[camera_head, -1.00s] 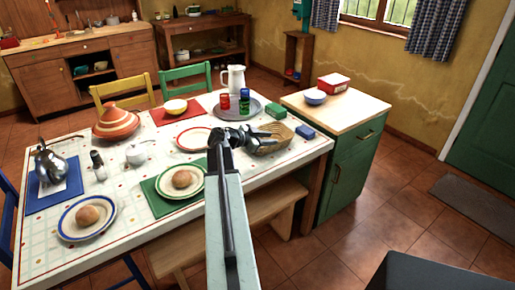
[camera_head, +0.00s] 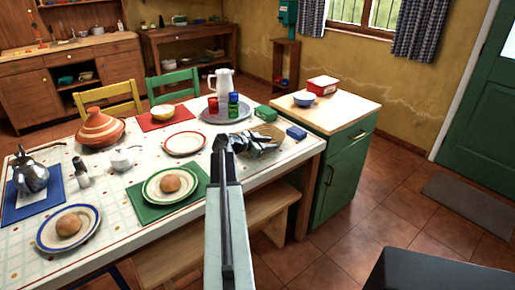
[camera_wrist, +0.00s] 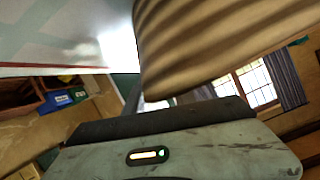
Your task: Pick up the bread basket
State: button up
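The bread basket (camera_head: 269,131) is tan and woven, on the right end of the dining table (camera_head: 140,205), partly hidden behind my gripper (camera_head: 262,147). In the wrist view the basket (camera_wrist: 225,40) is very close, a large ribbed tan surface across the top. My gripper is right at the near side of the basket in the head view. The fingers are small and mostly hidden, so I cannot tell whether they are open or touch the basket.
A blue box (camera_head: 296,133) and a green box (camera_head: 265,113) stand close to the basket. A tray (camera_head: 215,116) with a white pitcher (camera_head: 222,82) and cans is behind. A green cabinet (camera_head: 345,168) adjoins the table's right. Open floor lies at the right.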

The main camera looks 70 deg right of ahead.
grip_shut()
dwell(1.4)
